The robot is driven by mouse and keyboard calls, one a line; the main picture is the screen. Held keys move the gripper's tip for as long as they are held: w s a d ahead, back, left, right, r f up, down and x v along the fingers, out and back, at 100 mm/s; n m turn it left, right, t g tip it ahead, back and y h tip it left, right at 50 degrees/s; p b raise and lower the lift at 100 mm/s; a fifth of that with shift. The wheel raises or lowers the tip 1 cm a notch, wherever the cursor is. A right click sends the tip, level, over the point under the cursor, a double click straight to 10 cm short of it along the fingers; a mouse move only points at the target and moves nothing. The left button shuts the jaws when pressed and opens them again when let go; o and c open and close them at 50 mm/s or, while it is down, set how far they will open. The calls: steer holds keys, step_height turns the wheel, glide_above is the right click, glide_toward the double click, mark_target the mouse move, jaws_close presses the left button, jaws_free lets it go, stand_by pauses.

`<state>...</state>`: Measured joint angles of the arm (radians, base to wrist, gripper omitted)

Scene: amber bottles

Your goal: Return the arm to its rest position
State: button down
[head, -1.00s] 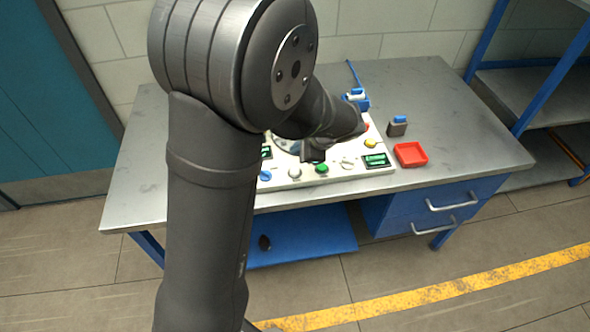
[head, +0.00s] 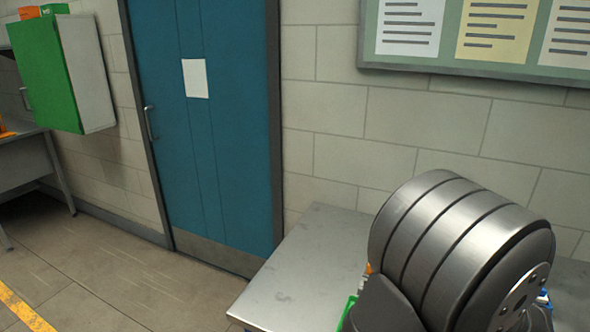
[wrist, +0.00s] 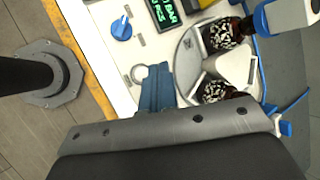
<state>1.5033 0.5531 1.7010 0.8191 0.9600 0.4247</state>
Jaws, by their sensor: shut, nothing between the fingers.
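My gripper (wrist: 157,88) shows in the wrist view with its blue-grey fingers together and nothing between them. It is over the white panel, left of a round grey holder (wrist: 189,58). Two dark brown bottles with speckled black-and-white surfaces sit at this holder, one at the upper right (wrist: 228,36) and one lower down (wrist: 214,91), partly hidden by my wrist. In the head view my arm's large grey joint fills the lower right, and my gripper is out of sight.
The panel (wrist: 94,17) carries a blue knob (wrist: 121,28) and a green-lit display (wrist: 165,12). A blue-and-white device (wrist: 286,16) stands close by at the upper right. The head view shows the metal table (head: 300,265), a teal door (head: 225,120) and a green cabinet (head: 45,75).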

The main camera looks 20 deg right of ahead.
step_height(320, 180, up, 2)
steer(key=shift+r, duration=0.1)
